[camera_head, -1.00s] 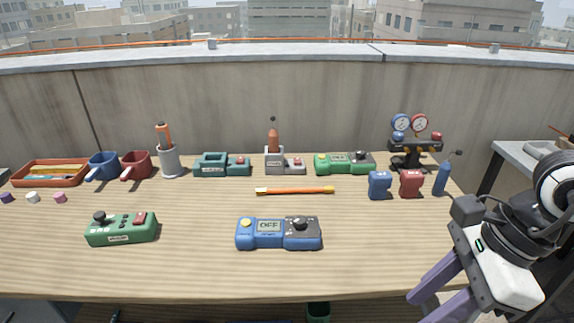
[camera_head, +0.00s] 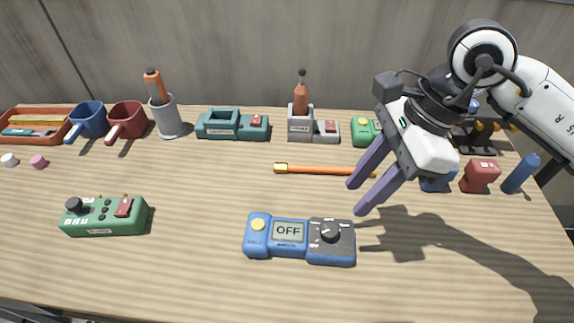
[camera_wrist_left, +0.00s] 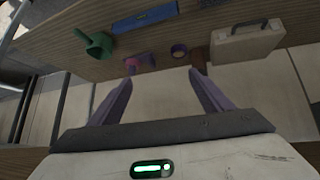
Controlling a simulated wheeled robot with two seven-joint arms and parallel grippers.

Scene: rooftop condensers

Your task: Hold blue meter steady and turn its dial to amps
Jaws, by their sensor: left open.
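The blue meter (camera_head: 289,241) lies flat near the front middle of the table. The meter is not recognisable in that view.
A green control box (camera_head: 105,215) sits left of the meter. An orange stick (camera_head: 325,170) lies behind it. Mugs, a pen cup (camera_head: 167,118), a teal device (camera_head: 232,125) and a grey holder (camera_head: 312,125) line the back. A red block (camera_head: 479,176) stands right. Table around the meter is clear.

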